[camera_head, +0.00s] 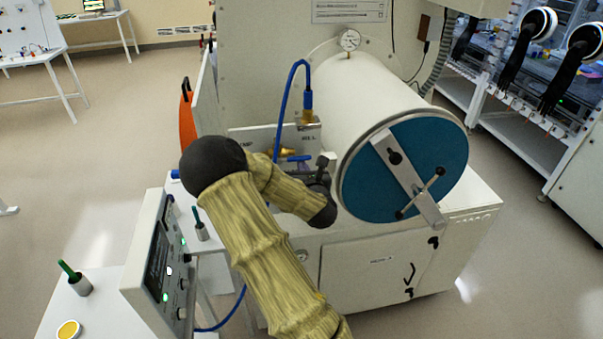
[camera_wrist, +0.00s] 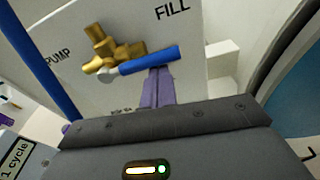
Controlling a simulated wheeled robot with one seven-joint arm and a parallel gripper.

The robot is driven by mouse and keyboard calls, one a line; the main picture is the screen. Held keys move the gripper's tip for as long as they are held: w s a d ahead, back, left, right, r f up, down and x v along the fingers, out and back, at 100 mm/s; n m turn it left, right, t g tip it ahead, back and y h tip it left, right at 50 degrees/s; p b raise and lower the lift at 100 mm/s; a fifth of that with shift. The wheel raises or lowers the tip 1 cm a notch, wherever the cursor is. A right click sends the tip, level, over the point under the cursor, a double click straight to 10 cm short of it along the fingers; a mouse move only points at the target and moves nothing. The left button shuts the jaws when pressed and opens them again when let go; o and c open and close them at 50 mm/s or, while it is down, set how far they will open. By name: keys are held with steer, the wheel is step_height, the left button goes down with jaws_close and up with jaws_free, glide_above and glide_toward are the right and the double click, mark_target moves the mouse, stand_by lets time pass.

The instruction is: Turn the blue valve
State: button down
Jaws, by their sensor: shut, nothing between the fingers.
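The blue valve handle (camera_wrist: 150,60) is a straight blue lever on a brass valve body (camera_wrist: 108,52), on a white panel between the words PUMP and FILL. In the wrist view it lies nearly level, its right end tilted slightly up. My gripper (camera_wrist: 157,73) is shut and empty, its purple-grey fingertips at the lever's lower edge near the middle. I cannot tell whether they touch it. In the head view the blue handle (camera_head: 298,158) shows just above my gripper (camera_head: 312,172), partly hidden by my arm; the fingertips are hard to make out there.
A white cylindrical chamber with a teal door (camera_head: 428,155) stands just right of my gripper. A blue hose (camera_head: 284,105) runs down to a brass fitting left of it. A control box (camera_head: 160,265) and a small table (camera_head: 60,310) stand at lower left. Open floor lies at left.

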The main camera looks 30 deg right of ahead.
steer(key=shift+f, duration=0.1)
step_height(320, 180, down, 5)
steer(key=b, duration=0.5)
steer(key=r+b+v, duration=0.1)
steer(key=b+v, duration=0.1)
steer(key=v, duration=0.7)
steer(key=shift+a+r, duration=0.15)
steer(key=shift+s, duration=0.15)
